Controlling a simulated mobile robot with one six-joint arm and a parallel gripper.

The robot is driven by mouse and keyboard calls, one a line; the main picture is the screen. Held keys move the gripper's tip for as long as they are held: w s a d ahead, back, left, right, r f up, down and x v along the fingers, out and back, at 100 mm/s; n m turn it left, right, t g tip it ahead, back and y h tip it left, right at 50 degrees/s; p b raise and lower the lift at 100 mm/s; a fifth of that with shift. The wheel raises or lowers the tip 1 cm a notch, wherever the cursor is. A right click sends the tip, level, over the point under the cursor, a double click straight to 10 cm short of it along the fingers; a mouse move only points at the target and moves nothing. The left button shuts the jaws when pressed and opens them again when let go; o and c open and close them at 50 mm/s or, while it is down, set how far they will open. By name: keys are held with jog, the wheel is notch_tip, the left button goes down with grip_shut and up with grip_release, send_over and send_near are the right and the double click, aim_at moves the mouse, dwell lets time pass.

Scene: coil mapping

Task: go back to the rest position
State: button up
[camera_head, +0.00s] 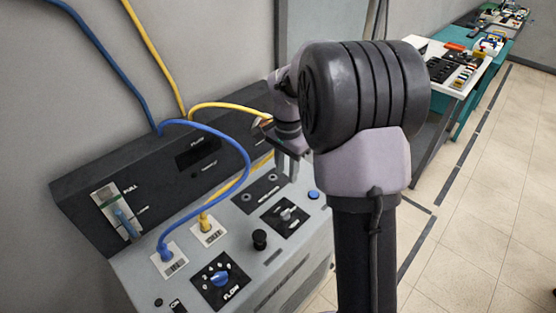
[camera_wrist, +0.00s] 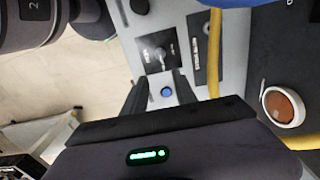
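My gripper (camera_head: 287,168) points down over the right part of the grey control panel (camera_head: 238,262), near a blue button (camera_head: 313,194). In the wrist view the two dark fingers of my gripper (camera_wrist: 160,88) stand apart with nothing between them. The blue button (camera_wrist: 167,92) shows through the gap, below the fingers. My large arm joint hides part of the panel and the wall behind it in the head view.
Blue (camera_head: 245,150) and yellow (camera_head: 232,106) cables arch over the panel close to my gripper. A black knob (camera_head: 260,239) and a blue flow dial (camera_head: 221,279) stick up from it. A white table (camera_head: 455,75) with parts stands behind right. The tiled floor (camera_head: 480,220) at right is clear.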

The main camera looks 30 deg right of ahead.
jog(key=s+a+r+n+t+b, duration=0.1)
jog(key=s+a+r+n+t, duration=0.15)
jog(key=s+a+r, duration=0.45)
jog(key=s+a+r+n+t+y+b, duration=0.1)
jog(key=s+a+n, duration=0.2)
jog(key=s+a, duration=0.2)
jog(key=s+a+r+n+t+y+b, duration=0.1)
jog(key=s+a+n, duration=0.3)
jog(key=s, duration=0.7)
jog(key=shift+s+a+t, duration=0.2)
jog(key=shift+a+t, duration=0.45)
jog(key=shift+a, duration=0.1)
jog(key=shift+r+n, duration=0.1)
jog(key=shift+n, duration=0.15)
